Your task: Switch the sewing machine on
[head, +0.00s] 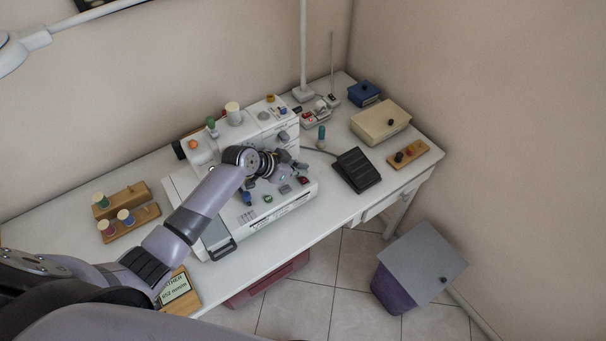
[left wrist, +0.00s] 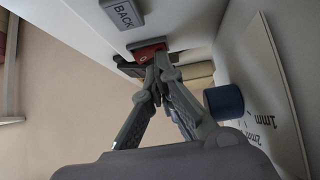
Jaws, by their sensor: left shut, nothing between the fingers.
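The white sewing machine (head: 222,142) stands on the table, and my left arm reaches across it. A small red switch (head: 303,181) sits at the right end of its base and also shows in the left wrist view (left wrist: 148,50). My left gripper (head: 299,165) is shut and empty, above the machine's base near that switch. In the left wrist view its closed fingertips (left wrist: 157,70) are right at the red switch; I cannot tell if they touch it. The fingers partly cover the switch, and its position is unclear. My right gripper is not in view.
A grey BACK button (left wrist: 123,12) and a blue knob (left wrist: 224,102) are close to the gripper. A black pedal (head: 357,170), a beige box (head: 380,122) and a blue box (head: 364,93) stand to the right. Thread spools on wooden racks (head: 134,225) stand at left.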

